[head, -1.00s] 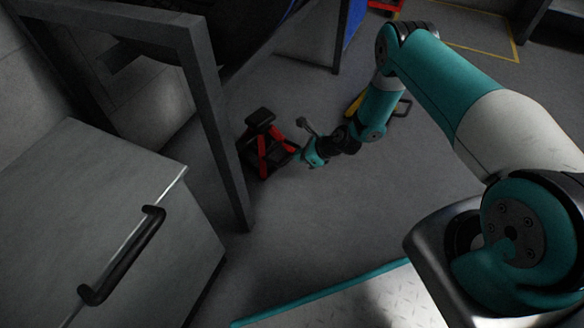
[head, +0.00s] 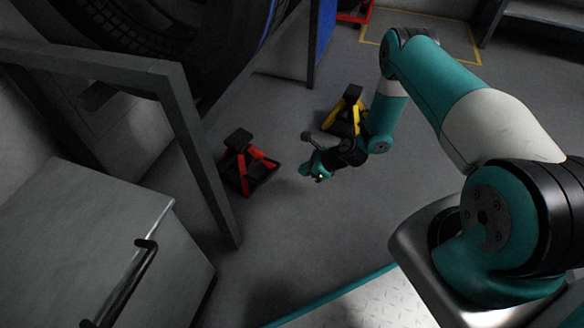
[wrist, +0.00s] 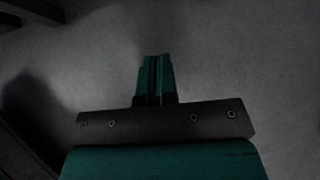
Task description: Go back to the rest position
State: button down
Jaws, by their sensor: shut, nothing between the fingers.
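My gripper (head: 312,172) hangs at the end of my teal and black arm, over the grey floor in the middle of the head view. In the wrist view its two teal fingers (wrist: 154,78) are pressed together with nothing between them. Only bare, dim floor shows beyond the fingertips. The arm reaches out from the right side of the head view, bends at a raised elbow and drops toward the floor.
A red jack stand (head: 243,165) is left of my gripper, and a yellow one (head: 347,110) is behind it. A dark metal frame (head: 190,135) with a large tyre (head: 150,40) stands at left. A grey cabinet (head: 85,235) is at front left. Floor between is clear.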

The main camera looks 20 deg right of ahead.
notch_tip(320, 180, up, 24)
jog(key=s+n+g+h+p, duration=0.1)
jog(key=s+n+g+h, duration=0.2)
jog(key=n, duration=1.1)
jog(key=s+d+r+n+h, duration=0.1)
jog(key=s+r+n+h, duration=0.3)
jog(key=s+r+n, duration=1.1)
jog(key=s+a+r+n+g+y+p, duration=0.1)
jog(key=s+a+r+n+y+p, duration=0.1)
jog(key=s+a+r+p, duration=0.6)
jog(key=s+a+r+n+g+y+p, duration=0.25)
jog(key=a+r, duration=0.45)
jog(key=r, duration=0.5)
notch_tip(320, 180, up, 36)
jog(key=p, duration=3.6)
jog(key=shift+w+d+f+t, duration=0.15)
jog(key=shift+w+d+t, duration=0.2)
jog(key=shift+w+d, duration=0.05)
